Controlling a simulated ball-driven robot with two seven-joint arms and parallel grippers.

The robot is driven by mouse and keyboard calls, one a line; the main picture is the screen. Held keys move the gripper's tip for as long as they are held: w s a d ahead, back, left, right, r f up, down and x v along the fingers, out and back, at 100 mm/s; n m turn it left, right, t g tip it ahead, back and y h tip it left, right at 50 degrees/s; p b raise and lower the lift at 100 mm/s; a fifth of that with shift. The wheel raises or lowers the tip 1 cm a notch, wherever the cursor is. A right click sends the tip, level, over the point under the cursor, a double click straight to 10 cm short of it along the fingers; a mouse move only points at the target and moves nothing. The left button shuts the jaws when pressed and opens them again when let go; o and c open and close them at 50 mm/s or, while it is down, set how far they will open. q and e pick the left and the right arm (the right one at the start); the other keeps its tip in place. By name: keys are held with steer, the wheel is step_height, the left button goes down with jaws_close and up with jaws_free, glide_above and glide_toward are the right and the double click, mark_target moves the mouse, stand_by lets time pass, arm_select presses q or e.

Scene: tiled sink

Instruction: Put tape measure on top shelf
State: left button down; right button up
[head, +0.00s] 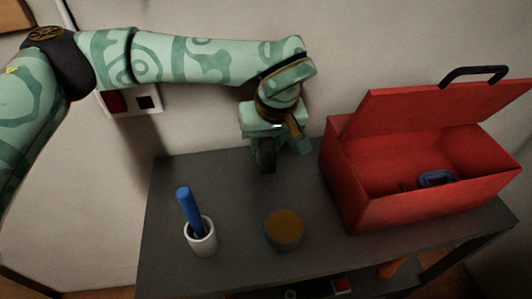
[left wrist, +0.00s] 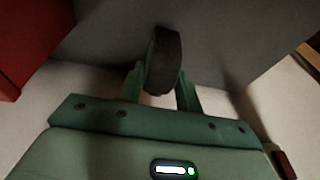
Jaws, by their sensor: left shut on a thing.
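The top shelf (head: 175,185) is the dark grey upper surface of a unit against the wall. My left gripper (head: 268,143) is over the back part of this surface, pointing down. It is shut on a dark, rounded, thick object that looks like the tape measure (head: 267,158). In the left wrist view, this tape measure (left wrist: 163,62) stands on edge between the two fingers of my left gripper (left wrist: 160,85). I cannot tell whether its lower edge touches the shelf. My right gripper is not in view.
An open red toolbox (head: 375,207) with a blue item (head: 436,179) inside stands at the right. A white cup (head: 201,238) with a blue-handled thing (head: 188,208) is front left. A brown-topped can (head: 285,228) stands at the middle front. An orange item (head: 396,268) lies below.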

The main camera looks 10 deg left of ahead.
mark_target(266, 154)
arm_select(q)
steer(key=b+x, duration=0.1)
steer(key=x, duration=0.3)
steer(key=shift+d+f, duration=0.15)
steer(key=shift+s, duration=0.1)
steer(key=c, duration=0.9)
jaws_free()
steer(key=shift+c, duration=0.2)
